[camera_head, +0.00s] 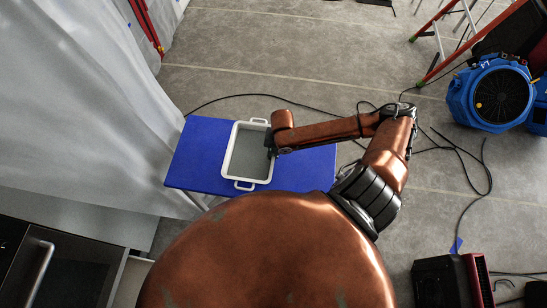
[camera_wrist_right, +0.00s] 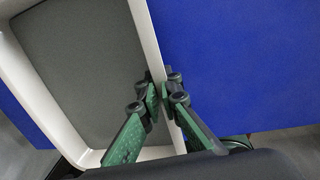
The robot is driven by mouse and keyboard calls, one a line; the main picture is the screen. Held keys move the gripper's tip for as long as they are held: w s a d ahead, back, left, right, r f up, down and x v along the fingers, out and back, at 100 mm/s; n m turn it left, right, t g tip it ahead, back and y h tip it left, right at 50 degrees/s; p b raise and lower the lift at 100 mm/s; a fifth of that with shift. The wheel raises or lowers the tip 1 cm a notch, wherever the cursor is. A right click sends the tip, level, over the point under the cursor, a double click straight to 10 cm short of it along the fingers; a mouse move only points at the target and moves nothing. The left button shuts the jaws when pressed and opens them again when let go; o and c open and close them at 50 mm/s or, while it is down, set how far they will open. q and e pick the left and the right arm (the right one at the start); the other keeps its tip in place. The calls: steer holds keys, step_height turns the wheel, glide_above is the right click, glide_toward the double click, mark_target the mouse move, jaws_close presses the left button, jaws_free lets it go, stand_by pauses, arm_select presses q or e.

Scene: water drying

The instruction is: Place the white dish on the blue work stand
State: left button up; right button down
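The white dish (camera_head: 228,152), rectangular with a grey inside and a handle at each end, appears over the blue work stand (camera_head: 198,150), left of its middle. I cannot tell whether its underside touches the top. My right gripper (camera_head: 271,142) is at the dish's right long wall. In the right wrist view, the green-padded fingers (camera_wrist_right: 162,90) lie on both sides of the dish's white rim (camera_wrist_right: 146,35) and are closed on it, with the blue top (camera_wrist_right: 235,60) beyond. My left gripper is not in view.
A pale curtain (camera_head: 80,90) hangs along the left of the stand. Black cables lie on the grey floor behind and to the right. A blue fan (camera_head: 500,95) and a ladder (camera_head: 440,45) stand at the upper right. The stand's right part (camera_head: 315,165) is bare.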

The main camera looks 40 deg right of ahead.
steer(key=shift+w+d+f, duration=0.15)
steer(key=shift+w+f, duration=0.1)
steer(key=shift+f, duration=1.55)
steer(key=c, duration=2.6)
jaws_free()
steer(key=shift+s+f, duration=0.1)
steer(key=shift+f, duration=0.05)
steer(key=o, duration=0.4)
steer(key=shift+o, duration=0.2)
step_height(320, 180, up, 12)
steer(key=s+d, duration=0.1)
